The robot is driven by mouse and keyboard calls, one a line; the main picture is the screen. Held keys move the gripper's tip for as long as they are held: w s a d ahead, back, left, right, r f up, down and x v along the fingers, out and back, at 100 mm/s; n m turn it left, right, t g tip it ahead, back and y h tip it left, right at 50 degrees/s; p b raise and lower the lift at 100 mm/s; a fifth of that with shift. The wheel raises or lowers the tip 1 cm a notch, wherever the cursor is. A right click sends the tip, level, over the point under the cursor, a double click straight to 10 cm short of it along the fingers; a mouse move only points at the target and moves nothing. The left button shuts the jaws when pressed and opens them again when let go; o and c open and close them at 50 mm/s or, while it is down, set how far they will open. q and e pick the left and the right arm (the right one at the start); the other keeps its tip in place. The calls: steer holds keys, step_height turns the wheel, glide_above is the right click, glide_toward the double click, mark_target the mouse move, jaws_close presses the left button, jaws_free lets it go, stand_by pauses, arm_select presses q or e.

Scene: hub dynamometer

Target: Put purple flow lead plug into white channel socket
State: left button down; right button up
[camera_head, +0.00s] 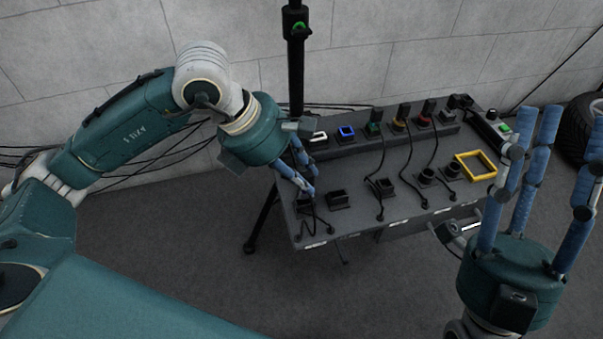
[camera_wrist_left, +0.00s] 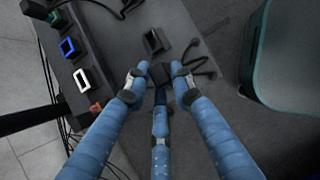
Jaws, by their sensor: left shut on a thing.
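My left gripper (camera_head: 302,188) is shut on a dark plug at the near left corner of the bench. In the left wrist view the plug (camera_wrist_left: 160,74) sits between the blue fingertips, with a black cable running from it to the right. Its purple marking is not visible. The white-rimmed socket (camera_head: 319,138) stands in the back row at the left end, behind the left gripper; it also shows in the left wrist view (camera_wrist_left: 83,81), empty and left of the fingers. My right gripper (camera_head: 548,130) is open and empty, its fingers pointing up, at the right.
The grey bench (camera_head: 352,222) carries a blue-rimmed socket (camera_head: 346,132) right of the white one, then several sockets with plugs and cables. Black holders line the front. A yellow frame (camera_head: 476,166) lies at the right. A black post (camera_head: 296,75) stands behind the bench.

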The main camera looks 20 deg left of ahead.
arm_select(q)
steer(key=shift+r+p, duration=0.55)
steer(key=shift+r, duration=0.55)
steer(key=shift+r+p, duration=0.3)
steer(key=shift+p, duration=0.1)
arm_select(e)
steer(key=w+a+f+g+h, duration=0.1)
steer(key=w+f+g+h, duration=0.1)
steer(key=w+f+g, duration=0.3)
steer(key=shift+w+a+f, duration=0.15)
steer(key=shift+w+f, duration=0.75)
steer(key=shift+w, duration=0.6)
arm_select(q)
steer(key=shift+w, duration=0.1)
arm_select(e)
steer(key=shift+r, duration=0.15)
arm_select(q)
steer(key=w+a, duration=0.4)
steer(key=w, duration=0.2)
steer(key=shift+w+a+b, duration=0.2)
steer(key=shift+a+b, duration=0.05)
steer(key=shift+b, duration=0.15)
arm_select(e)
steer(key=shift+s+r+t+y, duration=0.5)
steer(key=shift+s+r+t, duration=0.6)
steer(key=shift+s+r, duration=0.45)
